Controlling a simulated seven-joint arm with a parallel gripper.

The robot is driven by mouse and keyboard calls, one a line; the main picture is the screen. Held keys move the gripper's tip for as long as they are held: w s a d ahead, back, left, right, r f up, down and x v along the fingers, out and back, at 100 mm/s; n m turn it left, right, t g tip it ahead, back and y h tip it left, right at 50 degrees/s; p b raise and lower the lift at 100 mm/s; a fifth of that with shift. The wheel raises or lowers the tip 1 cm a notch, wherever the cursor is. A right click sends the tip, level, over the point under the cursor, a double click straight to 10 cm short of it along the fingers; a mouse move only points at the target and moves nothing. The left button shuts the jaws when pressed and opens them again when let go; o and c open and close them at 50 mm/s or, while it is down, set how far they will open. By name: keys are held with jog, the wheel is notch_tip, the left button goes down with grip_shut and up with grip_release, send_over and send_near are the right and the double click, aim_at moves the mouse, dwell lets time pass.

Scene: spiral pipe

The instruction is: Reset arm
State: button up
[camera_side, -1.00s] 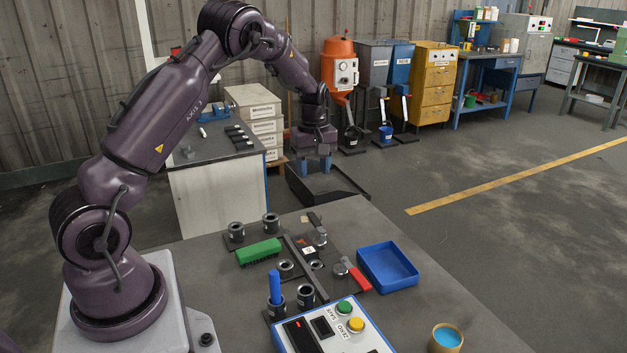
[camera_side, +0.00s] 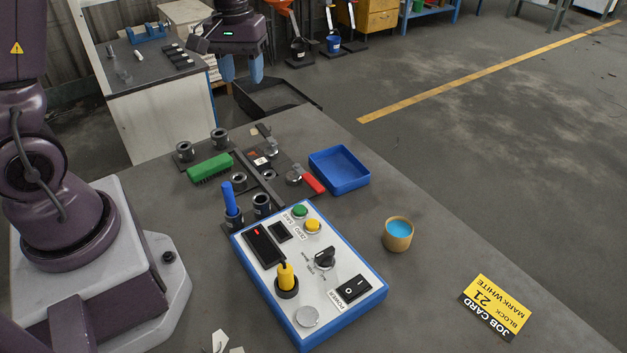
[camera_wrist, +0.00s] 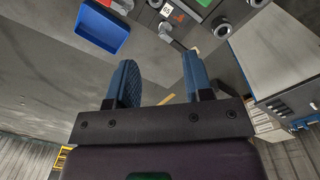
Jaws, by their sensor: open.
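My gripper (camera_side: 241,71) hangs with blue fingers pointing down beyond the far edge of the workbench, over the floor side, near a black tray. It is open and empty. In the wrist view the two blue fingers of my gripper (camera_wrist: 157,82) stand well apart with nothing between them. My purple arm base stands at the left of the side view. The upper part of the arm is cut off by the frame.
The bench (camera_side: 440,285) holds a control box (camera_side: 335,292), a blue tray (camera_side: 339,184), a green brush (camera_side: 210,167), a red-handled tool (camera_side: 313,182), a small cup of blue liquid (camera_side: 398,234) and a yellow job card (camera_side: 497,308). Several dark sockets stand near the brush. The bench's right front is mostly clear.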

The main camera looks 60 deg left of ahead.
jog(key=s+d+r+m+t, duration=0.5)
jog(key=s+d+r+m, duration=0.3)
jog(key=s+d+r, duration=0.3)
jog(key=s+d, duration=0.3)
jog(key=shift+r+m+y, duration=0.2)
jog(key=shift+m+y, duration=0.1)
jog(key=shift+m, duration=0.1)
